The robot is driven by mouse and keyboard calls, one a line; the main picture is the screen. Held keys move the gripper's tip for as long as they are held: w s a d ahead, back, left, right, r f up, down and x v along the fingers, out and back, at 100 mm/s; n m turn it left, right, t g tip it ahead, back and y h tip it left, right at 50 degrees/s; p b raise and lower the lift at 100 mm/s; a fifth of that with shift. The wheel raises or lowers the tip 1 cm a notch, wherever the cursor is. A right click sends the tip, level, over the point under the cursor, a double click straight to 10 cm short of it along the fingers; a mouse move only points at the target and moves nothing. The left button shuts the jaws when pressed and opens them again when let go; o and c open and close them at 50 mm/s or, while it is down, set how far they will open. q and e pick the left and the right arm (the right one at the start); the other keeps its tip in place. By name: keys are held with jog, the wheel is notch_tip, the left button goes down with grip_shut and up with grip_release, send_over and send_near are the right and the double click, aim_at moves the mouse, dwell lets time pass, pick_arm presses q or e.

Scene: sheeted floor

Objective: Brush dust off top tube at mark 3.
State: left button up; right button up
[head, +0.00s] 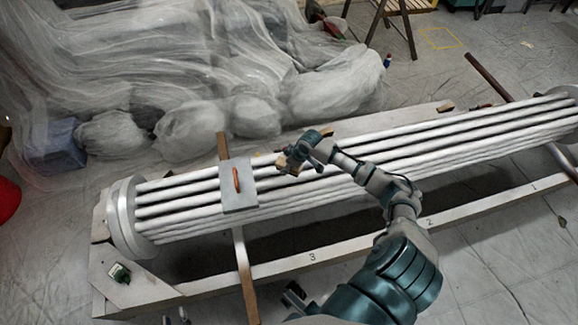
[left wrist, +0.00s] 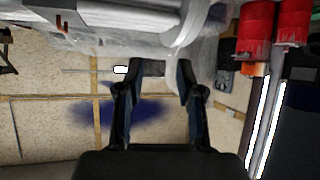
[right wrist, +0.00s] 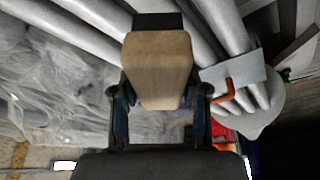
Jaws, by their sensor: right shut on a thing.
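The bundle of white tubes (head: 420,145) lies across a wooden frame. The number 3 (head: 312,257) is on the frame's front beam. My right gripper (head: 303,150) is over the tubes, shut on a tan brush (head: 290,165). In the right wrist view the brush (right wrist: 158,65) shows its dark bristle end towards the tubes; I cannot tell whether it touches. No dust is clear to me on the top tube. My left gripper (head: 291,297) is low in front of the frame, open and empty; its spread fingers show in the left wrist view (left wrist: 167,75).
A grey plate (head: 238,200) with an orange handle (head: 237,179) sits on the tubes left of the brush. A wooden bar (head: 242,265) crosses the frame there. Plastic sheeting (head: 190,70) covers bulky things behind.

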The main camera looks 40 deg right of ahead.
jog(key=shift+d+r+p, duration=0.3)
jog(key=shift+r+p, duration=0.05)
jog(key=shift+a+r+p, duration=0.3)
jog(key=shift+r+p, duration=0.25)
jog(key=shift+r, duration=0.1)
jog(key=shift+d+r+p, duration=0.25)
jog(key=shift+p, duration=0.15)
pick_arm(q)
jog(key=s+a+f+g+y, duration=0.1)
jog(key=s+f+g, duration=0.3)
jog(key=s, duration=0.4)
jog(key=shift+a+g+y, duration=0.3)
jog(key=shift+a+g, duration=0.35)
jog(key=shift+g, duration=0.05)
pick_arm(e)
jog(key=shift+a, duration=0.15)
